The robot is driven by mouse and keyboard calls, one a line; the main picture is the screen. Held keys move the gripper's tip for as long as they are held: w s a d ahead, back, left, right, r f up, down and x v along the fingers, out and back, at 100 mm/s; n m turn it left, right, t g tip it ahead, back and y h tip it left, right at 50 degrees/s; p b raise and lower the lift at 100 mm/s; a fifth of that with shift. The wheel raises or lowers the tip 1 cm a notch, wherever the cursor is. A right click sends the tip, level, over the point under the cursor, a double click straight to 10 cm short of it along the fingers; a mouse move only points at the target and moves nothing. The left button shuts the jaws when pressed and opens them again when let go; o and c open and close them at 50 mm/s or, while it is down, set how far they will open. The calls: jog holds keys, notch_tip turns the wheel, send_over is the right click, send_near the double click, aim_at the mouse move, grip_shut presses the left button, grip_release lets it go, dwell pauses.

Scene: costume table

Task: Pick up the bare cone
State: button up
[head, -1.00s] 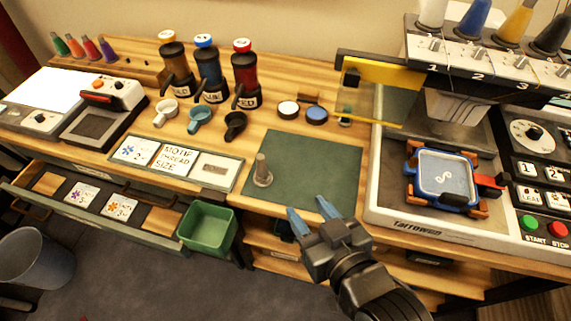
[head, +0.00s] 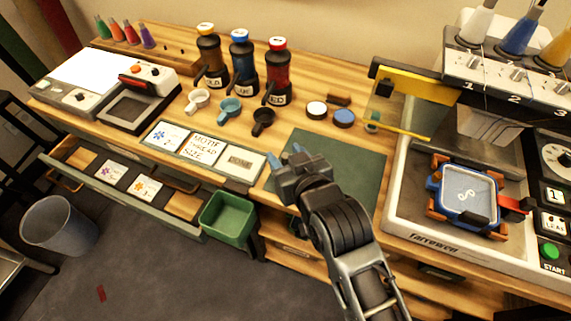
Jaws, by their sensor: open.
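My gripper (head: 284,153) is open, its blue fingertips apart, over the left part of the green mat (head: 350,172). The bare cone, a grey-brown upright post on a round base in the earlier frame, does not show now. My gripper and wrist cover the place where it stood, so I cannot tell whether it is between the fingers.
A card tray (head: 206,150) lies left of the mat. Three small cups, such as the black cup (head: 263,120), stand behind it. The embroidery machine (head: 440,225) stands to the right. A green bin (head: 228,217) hangs below the table edge. The mat's right part is clear.

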jog(key=shift+w+a+f, duration=0.15)
jog(key=shift+w, duration=0.15)
jog(key=shift+c, duration=0.2)
grip_shut()
